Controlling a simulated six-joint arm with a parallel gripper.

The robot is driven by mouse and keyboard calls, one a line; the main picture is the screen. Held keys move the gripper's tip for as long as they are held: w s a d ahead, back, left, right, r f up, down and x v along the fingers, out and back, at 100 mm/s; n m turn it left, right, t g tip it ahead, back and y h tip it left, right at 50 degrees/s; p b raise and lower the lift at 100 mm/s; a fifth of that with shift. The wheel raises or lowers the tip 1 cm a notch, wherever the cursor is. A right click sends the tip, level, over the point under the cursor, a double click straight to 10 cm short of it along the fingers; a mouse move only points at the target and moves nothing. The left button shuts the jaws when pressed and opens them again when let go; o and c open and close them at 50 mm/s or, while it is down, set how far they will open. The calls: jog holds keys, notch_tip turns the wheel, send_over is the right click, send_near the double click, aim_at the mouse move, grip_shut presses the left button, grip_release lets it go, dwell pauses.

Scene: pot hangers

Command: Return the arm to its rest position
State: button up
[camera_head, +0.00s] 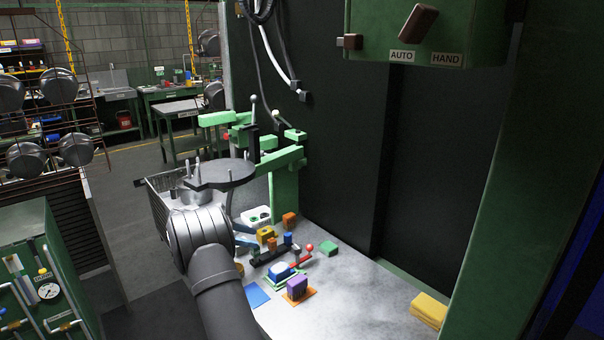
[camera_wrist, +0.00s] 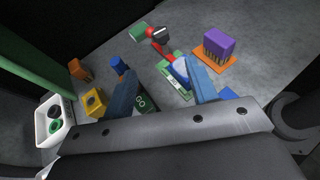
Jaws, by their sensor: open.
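My gripper (camera_head: 246,233) is open above the left part of the grey worktop, with my arm reaching in from the bottom of the head view. In the wrist view, the two blue fingers of my gripper (camera_wrist: 163,82) stand wide apart with nothing held between them. Past the fingers are a blue-and-white piece on a green plate (camera_wrist: 175,71) and a red-knobbed lever (camera_wrist: 151,33). The fingers look apart from these pieces, though the exact gap cannot be told. A green piece marked GO is partly hidden behind the left finger.
A purple block on an orange plate (camera_head: 298,287), a yellow block (camera_head: 265,233), a white box with round holes (camera_head: 256,214) and a green block (camera_head: 328,248) lie nearby. A green fixture (camera_head: 285,175) stands behind. The worktop's right part is mostly clear, with yellow pads (camera_head: 429,308) at its edge.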

aim_at(296, 248)
jog(key=x, duration=1.4)
jog(key=shift+w+d, duration=0.15)
jog(key=shift+d, duration=0.2)
jog(key=shift+a, duration=0.1)
jog(key=v, duration=1.7)
jog(key=x, duration=1.7)
jog(key=shift+d, duration=0.2)
jog(key=shift+a+n+t, duration=0.1)
jog(key=shift+n+t, duration=0.5)
jog(key=shift+t, duration=0.1)
jog(key=n+t+y, duration=0.1)
jog(key=n+t, duration=0.1)
jog(key=n+t+y, duration=0.1)
jog(key=n+t, duration=0.1)
jog(key=shift+s+d+y, duration=0.2)
jog(key=shift+s+y, duration=0.2)
jog(key=n+t+y, duration=0.2)
jog(key=n+y, duration=0.1)
jog(key=n, duration=0.1)
jog(key=shift+s+d+t+y, duration=0.2)
jog(key=shift+d+t+y, duration=0.05)
jog(key=shift+t+y, duration=0.15)
jog(key=v, duration=0.9)
